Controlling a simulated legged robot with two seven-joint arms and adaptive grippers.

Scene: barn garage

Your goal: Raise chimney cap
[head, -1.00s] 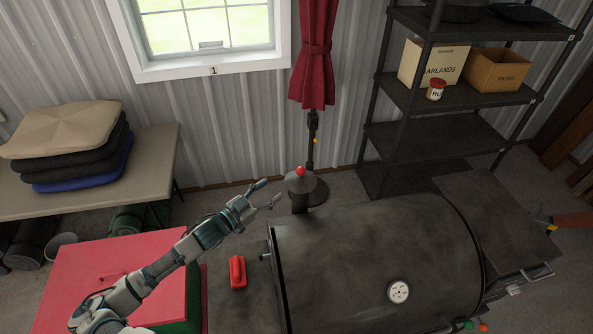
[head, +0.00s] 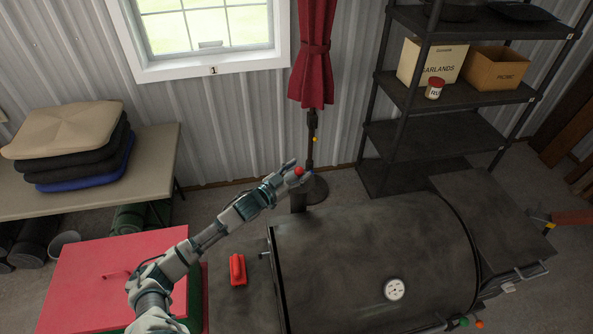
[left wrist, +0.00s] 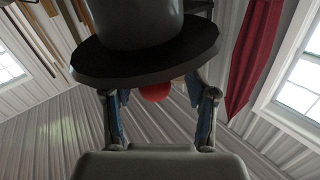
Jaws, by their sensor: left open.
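The smoker (head: 375,255) is a large dark barrel with a short chimney (head: 298,203) at its back left. The chimney cap has a red knob (head: 299,171) on top; in the head view my gripper hides much of the cap. In the left wrist view, which looks upside down, the cap (left wrist: 145,62) is a dark disc against the pipe, with the red knob (left wrist: 155,93) below it. My left gripper (head: 297,172) is open, with its fingers on either side of the knob. No clear grip on the knob shows. My right gripper is out of view.
A red handle (head: 237,270) lies on the smoker's left side. A red-lidded box (head: 110,285) stands at the lower left. A table (head: 155,165) with stacked cushions is behind it. A red curtain (head: 313,55) hangs behind the chimney. A dark shelf (head: 440,135) stands at back right.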

